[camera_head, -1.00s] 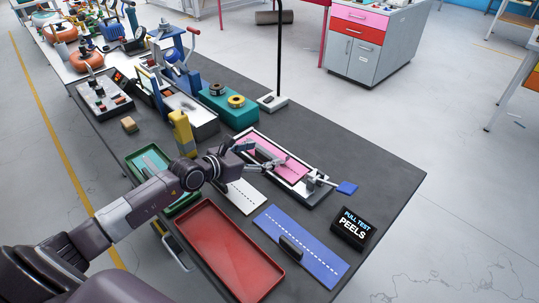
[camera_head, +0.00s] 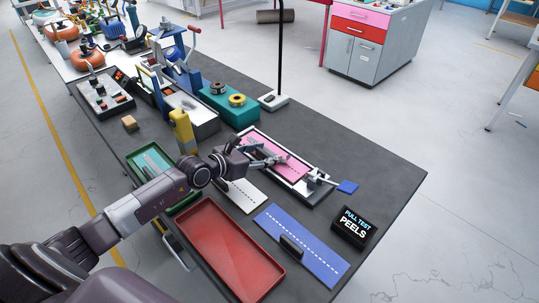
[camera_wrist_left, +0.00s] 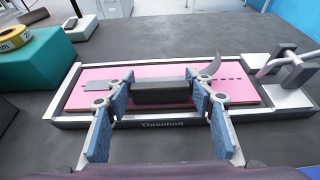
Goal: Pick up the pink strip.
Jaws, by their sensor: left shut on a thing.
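The pink strip (camera_head: 294,168) lies flat in a shallow pale-rimmed tray (camera_head: 318,196) at the middle of the bench. My left gripper (camera_head: 272,160) reaches over the strip from the left. In the left wrist view its blue-padded fingers (camera_wrist_left: 163,97) stand at the two ends of the dark block and are shut on it. My right gripper is not in view.
A metal clamp (camera_head: 316,180) with a blue tab stands at the tray's right end. A white strip (camera_head: 247,197), a blue strip (camera_head: 315,257) and a red tray (camera_head: 228,250) lie in front. A teal block (camera_head: 228,107) stands behind.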

